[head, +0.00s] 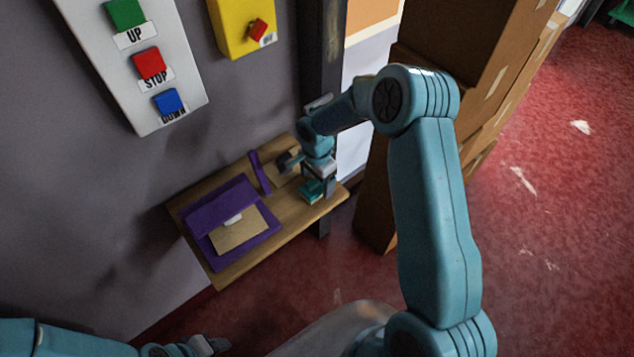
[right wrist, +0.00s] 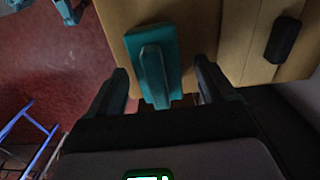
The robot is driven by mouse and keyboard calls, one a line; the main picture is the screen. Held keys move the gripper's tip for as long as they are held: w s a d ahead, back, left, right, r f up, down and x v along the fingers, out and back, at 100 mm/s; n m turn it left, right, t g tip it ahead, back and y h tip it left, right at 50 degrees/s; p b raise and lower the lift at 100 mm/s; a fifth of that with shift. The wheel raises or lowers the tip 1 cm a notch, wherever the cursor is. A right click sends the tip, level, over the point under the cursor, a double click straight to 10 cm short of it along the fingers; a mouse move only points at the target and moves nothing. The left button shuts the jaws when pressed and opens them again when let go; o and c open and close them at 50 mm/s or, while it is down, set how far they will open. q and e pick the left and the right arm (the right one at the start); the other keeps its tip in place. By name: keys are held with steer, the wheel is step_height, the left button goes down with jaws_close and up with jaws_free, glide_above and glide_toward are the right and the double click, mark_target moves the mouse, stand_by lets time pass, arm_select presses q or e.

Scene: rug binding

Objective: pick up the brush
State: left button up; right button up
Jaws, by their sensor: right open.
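A teal block with a raised ridge along its top, which looks like the brush (head: 311,191), lies at the right end of the wooden shelf. In the right wrist view the brush (right wrist: 155,62) shows between the two fingers, near their tips. My right gripper (head: 320,172) is above it, and its fingers (right wrist: 160,90) are open on either side with gaps. I cannot tell whether they touch it; nothing looks held. My left gripper (head: 207,346) is at the bottom edge of the head view, away from the shelf, and its jaws are too unclear to read.
A black oblong object (right wrist: 284,40) lies near the brush. A control panel (head: 180,62) is on the wall; stacked cardboard boxes (head: 450,45) stand right.

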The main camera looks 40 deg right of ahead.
steer(key=shift+f, duration=0.4)
steer(key=shift+s+a, duration=0.2)
steer(key=shift+s, duration=0.1)
arm_select(q)
steer(key=shift+s+a+r, duration=0.15)
steer(key=shift+s, duration=0.15)
arm_select(e)
steer(key=shift+w+d+f, duration=0.1)
steer(key=shift+w+d, duration=0.05)
steer(key=c, duration=1)
steer(key=shift+c, duration=1.2)
arm_select(q)
steer(key=shift+w, duration=0.2)
arm_select(e)
steer(key=shift+w, duration=0.1)
